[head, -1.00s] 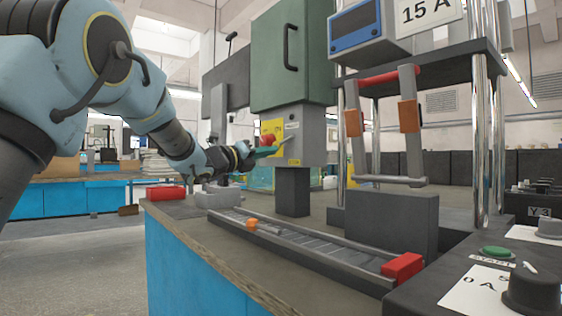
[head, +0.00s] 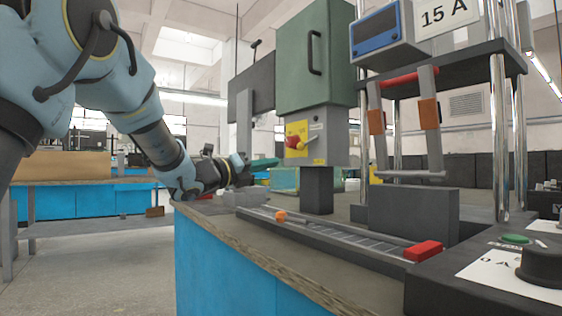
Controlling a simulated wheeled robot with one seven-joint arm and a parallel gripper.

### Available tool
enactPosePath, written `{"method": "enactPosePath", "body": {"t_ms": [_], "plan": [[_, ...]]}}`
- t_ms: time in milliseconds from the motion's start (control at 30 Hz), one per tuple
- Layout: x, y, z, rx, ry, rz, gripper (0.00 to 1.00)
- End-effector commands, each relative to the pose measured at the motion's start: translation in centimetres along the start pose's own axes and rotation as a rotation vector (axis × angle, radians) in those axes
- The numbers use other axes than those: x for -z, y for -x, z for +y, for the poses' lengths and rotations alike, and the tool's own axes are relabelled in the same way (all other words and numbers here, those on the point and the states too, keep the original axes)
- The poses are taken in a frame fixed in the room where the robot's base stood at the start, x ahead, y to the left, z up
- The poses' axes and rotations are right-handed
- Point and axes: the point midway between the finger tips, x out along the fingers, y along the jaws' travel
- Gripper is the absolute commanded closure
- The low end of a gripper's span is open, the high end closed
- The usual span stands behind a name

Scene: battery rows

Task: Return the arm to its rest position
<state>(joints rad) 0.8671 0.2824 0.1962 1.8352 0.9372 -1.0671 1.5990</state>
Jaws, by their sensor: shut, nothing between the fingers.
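My gripper (head: 264,164) is at the end of my blue-grey arm, which reaches in from the upper left. Its teal fingers look shut and hold nothing. It is above the left part of the bench, to the left of a grey switch box with a yellow plate and red knob (head: 294,142). A gap shows between the fingertips and the box.
A green cabinet (head: 315,60) stands above the switch box. A rail track (head: 340,236) with an orange piece (head: 280,215) and a red block (head: 423,250) runs along the bench (head: 240,250). A rack with a red-topped handle (head: 408,78) stands at right. Open floor lies left.

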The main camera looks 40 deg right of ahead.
Motion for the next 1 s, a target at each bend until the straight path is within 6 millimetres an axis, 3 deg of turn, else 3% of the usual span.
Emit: {"method": "enactPosePath", "body": {"t_ms": [200, 767, 867, 1000], "plan": [[0.0, 1.1, -0.1, 0.000, 0.000, 0.000, 1.00], [-0.1, 1.3, 0.3, -0.013, 0.014, -0.006, 1.00], [-1.1, 2.6, 2.4, -0.087, 0.093, -0.045, 1.00], [-3.2, 7.6, 8.2, -0.305, 0.354, -0.185, 1.00]]}}
